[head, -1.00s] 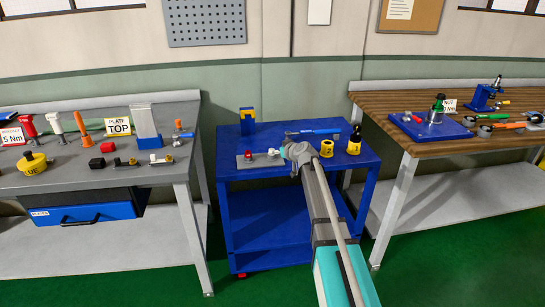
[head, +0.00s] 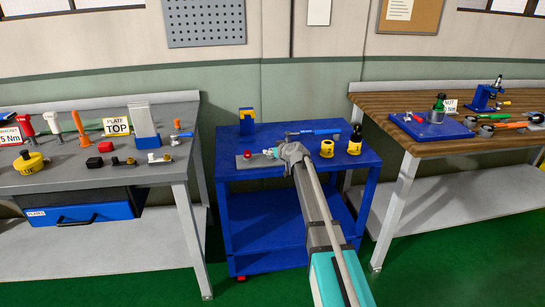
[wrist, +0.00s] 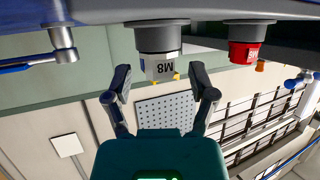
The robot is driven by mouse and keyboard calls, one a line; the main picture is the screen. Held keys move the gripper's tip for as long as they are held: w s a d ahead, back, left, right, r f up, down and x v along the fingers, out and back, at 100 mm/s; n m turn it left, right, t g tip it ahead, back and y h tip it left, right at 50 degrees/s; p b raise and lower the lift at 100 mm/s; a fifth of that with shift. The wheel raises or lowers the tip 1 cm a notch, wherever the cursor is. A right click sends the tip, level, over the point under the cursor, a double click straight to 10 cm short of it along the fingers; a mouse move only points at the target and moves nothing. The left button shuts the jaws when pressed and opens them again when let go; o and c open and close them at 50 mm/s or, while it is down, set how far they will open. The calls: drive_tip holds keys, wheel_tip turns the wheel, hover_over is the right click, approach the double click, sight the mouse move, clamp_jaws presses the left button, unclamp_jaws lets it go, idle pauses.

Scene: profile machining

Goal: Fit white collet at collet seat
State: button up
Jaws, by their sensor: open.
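The white collet marked M8 (wrist: 162,67) shows in the wrist view, upside down, set in a grey holder. My gripper (wrist: 160,84) is open, with one finger on each side near the collet's free end. A gap shows on both sides, so it does not hold it. In the head view my gripper (head: 274,153) is low over the blue cart and largely hides the white collet. The red collet (head: 247,154) is just left of it; it also shows in the wrist view (wrist: 246,50). I cannot tell which fixture is the collet seat.
The blue cart (head: 330,168) also carries a yellow stand (head: 247,122), a screwdriver-like tool (head: 315,132), a yellow cup (head: 327,148) and a black-and-yellow bottle (head: 355,141). A grey bench (head: 60,178) stands left, a wooden bench (head: 440,148) right.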

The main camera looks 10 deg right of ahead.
drive_tip(key=shift+w+a+f, duration=0.15)
drive_tip(key=shift+w+f, duration=0.05)
drive_tip(key=shift+w, duration=0.2)
clamp_jaws()
idle(0.4)
